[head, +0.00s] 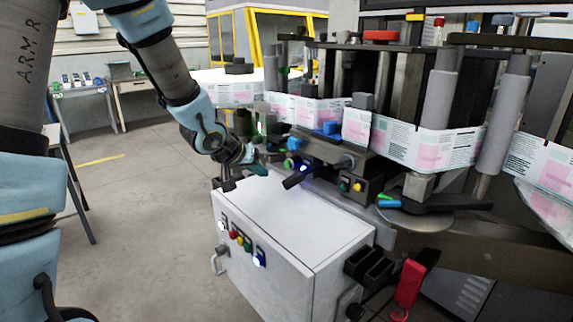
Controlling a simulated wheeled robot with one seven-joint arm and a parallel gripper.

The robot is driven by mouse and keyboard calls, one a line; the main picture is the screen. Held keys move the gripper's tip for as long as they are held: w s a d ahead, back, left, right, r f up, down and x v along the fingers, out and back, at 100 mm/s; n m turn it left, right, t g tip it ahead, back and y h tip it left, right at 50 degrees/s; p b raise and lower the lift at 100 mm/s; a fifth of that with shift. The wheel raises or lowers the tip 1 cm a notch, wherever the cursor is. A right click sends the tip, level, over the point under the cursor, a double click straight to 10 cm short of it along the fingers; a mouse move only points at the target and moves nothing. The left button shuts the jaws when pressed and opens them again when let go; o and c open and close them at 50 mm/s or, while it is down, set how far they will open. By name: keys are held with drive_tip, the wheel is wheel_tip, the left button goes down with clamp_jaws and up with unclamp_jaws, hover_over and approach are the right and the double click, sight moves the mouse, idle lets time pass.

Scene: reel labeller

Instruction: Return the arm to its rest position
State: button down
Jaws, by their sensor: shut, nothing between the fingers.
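My arm (172,75) comes down from the upper left in the head view, with grey links and light blue joints. It ends at my gripper (256,168), which is small and partly dark here. The gripper is shut and empty, above the back left part of the white cabinet's top (290,205) and in front of the labelling machine (335,160). I cannot tell how wide the gap is between the gripper and the machine's parts beside it.
The label web (425,150) runs around rollers (500,115) at the right. Buttons (240,240) and a handle (215,262) are on the cabinet's front. A red tool (409,284) hangs at the lower right. Open floor (140,190) lies left of the cabinet, with tables (135,87) behind.

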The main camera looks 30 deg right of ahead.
idle(0.4)
drive_tip(key=a+n+y, duration=0.4)
drive_tip(key=a+y, duration=0.2)
drive_tip(key=a, duration=1.7)
drive_tip(key=s+a+f+n+g+y, duration=0.1)
drive_tip(key=s+a+n+g+y, duration=0.1)
drive_tip(key=s+a, duration=0.8)
drive_tip(key=shift+s+a+n+g, duration=0.25)
drive_tip(key=shift+a+n+g, duration=0.25)
drive_tip(key=shift+a, duration=0.35)
